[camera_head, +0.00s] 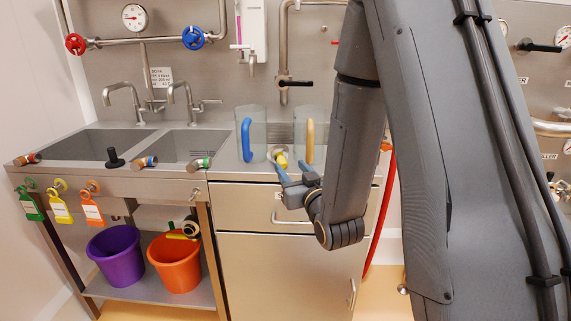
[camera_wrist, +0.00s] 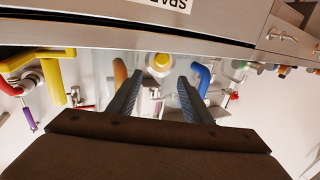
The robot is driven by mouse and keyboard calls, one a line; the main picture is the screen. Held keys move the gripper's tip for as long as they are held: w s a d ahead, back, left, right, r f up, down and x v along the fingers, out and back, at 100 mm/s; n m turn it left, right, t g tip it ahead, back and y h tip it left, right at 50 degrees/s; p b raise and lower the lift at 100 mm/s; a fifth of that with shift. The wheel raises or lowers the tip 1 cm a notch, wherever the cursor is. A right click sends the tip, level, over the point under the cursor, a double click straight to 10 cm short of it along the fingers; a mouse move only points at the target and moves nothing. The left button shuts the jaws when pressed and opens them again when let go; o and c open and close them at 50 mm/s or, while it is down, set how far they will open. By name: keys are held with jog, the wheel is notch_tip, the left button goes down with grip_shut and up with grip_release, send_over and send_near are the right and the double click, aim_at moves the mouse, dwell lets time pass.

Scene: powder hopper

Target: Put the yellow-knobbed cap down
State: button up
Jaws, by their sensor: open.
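The yellow-knobbed cap (camera_head: 281,159) is on the steel counter near its front edge, between two clear jugs. In the wrist view the yellow knob with its pale collar (camera_wrist: 160,63) lies just beyond my fingertips, in line with the gap between them. My gripper (camera_head: 289,170) is open and in front of the counter edge. Its two dark fingers also show in the wrist view (camera_wrist: 160,80), spread apart with nothing held between them. Part of the cap is hidden behind the fingers in the head view.
A clear jug with a blue handle (camera_head: 246,140) stands left of the cap; one with a tan handle (camera_head: 310,143) stands right. Sinks (camera_head: 95,143) lie to the left. Purple (camera_head: 117,257) and orange (camera_head: 175,264) buckets sit on the lower shelf. A red hose (camera_head: 380,215) hangs right.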

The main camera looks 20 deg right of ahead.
jog(key=s+p, duration=0.3)
jog(key=p, duration=0.1)
jog(key=shift+s+d, duration=0.15)
jog(key=shift+s, duration=0.15)
